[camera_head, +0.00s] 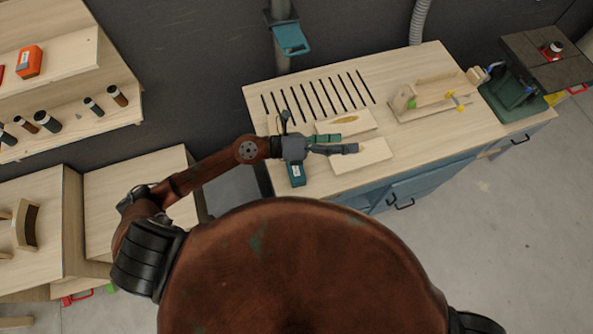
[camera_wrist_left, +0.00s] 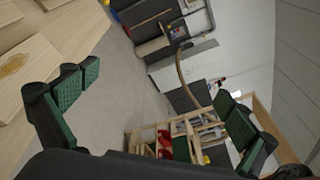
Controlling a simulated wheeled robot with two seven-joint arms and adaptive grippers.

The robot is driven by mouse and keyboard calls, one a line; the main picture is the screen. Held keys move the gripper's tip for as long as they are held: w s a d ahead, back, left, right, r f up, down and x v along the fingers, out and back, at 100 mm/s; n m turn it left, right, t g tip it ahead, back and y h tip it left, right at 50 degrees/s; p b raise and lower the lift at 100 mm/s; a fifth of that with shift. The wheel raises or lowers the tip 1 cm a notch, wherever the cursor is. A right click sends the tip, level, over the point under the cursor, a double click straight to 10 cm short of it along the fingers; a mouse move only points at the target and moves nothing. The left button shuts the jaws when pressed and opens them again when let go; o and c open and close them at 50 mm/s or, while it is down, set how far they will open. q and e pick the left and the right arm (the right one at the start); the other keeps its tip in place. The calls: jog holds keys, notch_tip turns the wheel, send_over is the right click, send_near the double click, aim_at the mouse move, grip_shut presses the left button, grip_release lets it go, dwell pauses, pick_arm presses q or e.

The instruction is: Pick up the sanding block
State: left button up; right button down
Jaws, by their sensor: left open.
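A small teal block with a pale label (camera_head: 296,174), which looks like the sanding block, lies near the left front edge of the workbench (camera_head: 265,97). It is partly hidden under my left wrist. My left gripper (camera_head: 345,143) is open and empty, its fingers pointing right over the bench, past the block. In the left wrist view the open fingers (camera_wrist_left: 156,85) stand wide apart with nothing between them, and the block does not show. My right gripper is out of view.
Two pale wooden boards (camera_head: 362,156) (camera_head: 345,123) lie by my left fingers. Behind them is a row of dark slots (camera_head: 318,95). A wooden jig with clamps (camera_head: 430,97) stands to the right. Shelves with canisters (camera_head: 70,115) are at the left.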

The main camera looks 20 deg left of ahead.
pick_arm(q)
notch_tip(320, 180, down, 7)
jog(key=s+m+g+y, duration=0.2)
jog(key=m+g+y, duration=0.1)
jog(key=m, duration=0.1)
jog(key=m+g+y, duration=0.1)
jog(key=m+y, duration=0.3)
jog(key=y, duration=0.5)
send_over(296, 169)
jog(key=s+a, duration=0.1)
jog(key=a, duration=0.1)
jog(key=f, duration=1.3)
jog(key=shift+s+d+f, duration=0.15)
jog(key=shift+s+f, duration=0.05)
jog(key=shift+f, duration=0.2)
jog(key=shift+a+p+x, duration=0.25)
jog(key=shift+p+x, duration=0.2)
jog(key=shift+x, duration=0.75)
jog(key=p+x, duration=0.1)
jog(key=x, duration=0.3)
jog(key=shift+s+a+f, duration=0.1)
jog(key=shift+f, duration=0.65)
jog(key=c, duration=1.3)
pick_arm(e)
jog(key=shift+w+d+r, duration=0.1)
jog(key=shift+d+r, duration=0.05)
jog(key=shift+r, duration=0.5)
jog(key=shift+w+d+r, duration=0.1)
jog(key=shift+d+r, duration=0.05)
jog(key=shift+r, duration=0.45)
